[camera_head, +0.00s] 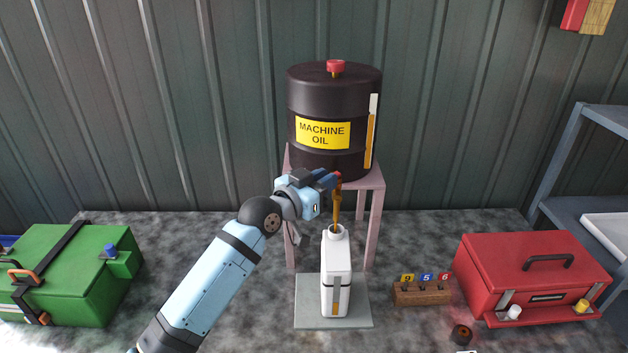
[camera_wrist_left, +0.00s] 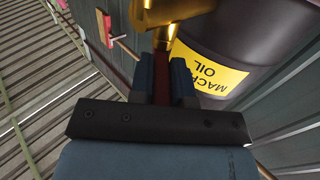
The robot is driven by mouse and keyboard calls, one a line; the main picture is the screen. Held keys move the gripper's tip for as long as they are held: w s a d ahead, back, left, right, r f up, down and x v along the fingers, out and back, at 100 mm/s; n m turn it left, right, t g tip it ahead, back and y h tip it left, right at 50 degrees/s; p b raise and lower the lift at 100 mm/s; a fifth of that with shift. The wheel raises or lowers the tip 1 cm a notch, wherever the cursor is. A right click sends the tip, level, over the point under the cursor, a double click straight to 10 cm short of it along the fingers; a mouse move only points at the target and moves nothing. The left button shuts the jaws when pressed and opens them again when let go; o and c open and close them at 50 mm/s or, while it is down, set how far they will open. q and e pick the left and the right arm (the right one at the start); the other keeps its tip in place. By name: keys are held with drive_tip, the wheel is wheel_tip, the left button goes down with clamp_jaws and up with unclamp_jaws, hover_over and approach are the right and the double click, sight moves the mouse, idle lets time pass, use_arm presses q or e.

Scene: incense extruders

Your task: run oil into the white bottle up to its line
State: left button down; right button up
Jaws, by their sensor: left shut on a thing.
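The white bottle (camera_head: 338,262) stands upright on a grey plate (camera_head: 304,316), below the drum of machine oil (camera_head: 305,95). A brass tap (camera_head: 337,190) sticks out low on the drum and shows large in the left wrist view (camera_wrist_left: 160,12). A thin amber-brown column (camera_head: 335,220) reaches from the tap to the bottle's open neck. A narrow strip on the bottle's front looks amber near its bottom and grey above; its line is too small to read. My left gripper (camera_head: 334,179) is shut on the tap's red handle (camera_wrist_left: 162,75). My right gripper is out of view.
The drum sits on a pink stand (camera_head: 374,181) and has a sight gauge (camera_head: 371,140). A green case (camera_head: 75,265) is at left, a red toolbox (camera_head: 535,270) at right. A wooden block with number tags (camera_head: 422,294) and a small dark ring (camera_head: 461,334) lie between bottle and toolbox.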

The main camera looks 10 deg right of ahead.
use_arm(q)
drive_tip(key=c, duration=1.1)
unclamp_jaws()
drive_tip(key=shift+s+a+f, duration=0.1)
drive_tip(key=shift+s+a, duration=0.2)
drive_tip(key=shift+a, duration=0.15)
drive_tip(key=b+v, duration=0.2)
drive_tip(key=v, duration=1)
drive_tip(key=shift+s+a+b, duration=0.3)
drive_tip(key=shift+b, duration=0.05)
